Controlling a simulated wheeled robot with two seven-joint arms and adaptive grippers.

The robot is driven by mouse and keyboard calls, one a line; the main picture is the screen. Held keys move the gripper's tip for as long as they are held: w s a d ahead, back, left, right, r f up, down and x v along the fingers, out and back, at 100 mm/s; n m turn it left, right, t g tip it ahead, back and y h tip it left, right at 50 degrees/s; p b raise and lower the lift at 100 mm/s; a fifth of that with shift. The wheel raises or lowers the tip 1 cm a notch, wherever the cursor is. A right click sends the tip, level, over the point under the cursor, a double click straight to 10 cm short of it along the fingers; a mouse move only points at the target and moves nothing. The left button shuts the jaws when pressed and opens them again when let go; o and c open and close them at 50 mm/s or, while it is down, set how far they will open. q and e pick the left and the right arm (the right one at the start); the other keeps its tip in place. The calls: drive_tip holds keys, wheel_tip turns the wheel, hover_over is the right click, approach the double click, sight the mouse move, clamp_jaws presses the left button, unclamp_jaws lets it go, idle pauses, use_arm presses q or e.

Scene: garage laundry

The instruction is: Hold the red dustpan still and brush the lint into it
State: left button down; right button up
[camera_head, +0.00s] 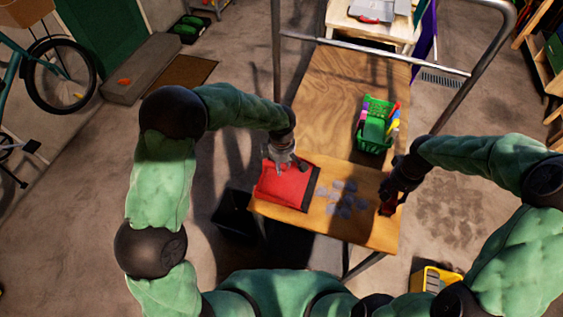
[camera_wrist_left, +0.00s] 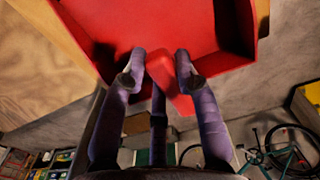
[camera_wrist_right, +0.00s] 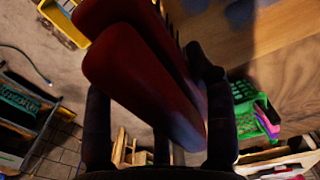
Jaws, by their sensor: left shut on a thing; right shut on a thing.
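The red dustpan (camera_head: 286,187) lies on the near left part of the wooden table, its dark lip facing right toward the lint. My left gripper (camera_head: 277,162) is shut on its handle at the back edge; the left wrist view shows the handle (camera_wrist_left: 170,85) between the fingers. The grey-blue lint (camera_head: 343,196) lies in several flat bits just right of the dustpan, apart from it. My right gripper (camera_head: 392,200) is at the table's right edge, right of the lint, shut on a dark red brush (camera_wrist_right: 140,70).
A green basket (camera_head: 374,125) with coloured bottles stands on the table behind the lint. The wooden table top (camera_head: 325,95) is clear to its left. A metal rail (camera_head: 375,57) crosses the table's far end. A dark bin (camera_head: 235,213) is on the floor at left.

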use_arm(q)
drive_tip(key=shift+f, duration=0.3)
idle(0.5)
drive_tip(key=c, duration=0.8)
unclamp_jaws()
drive_tip(key=shift+c, duration=0.2)
clamp_jaws()
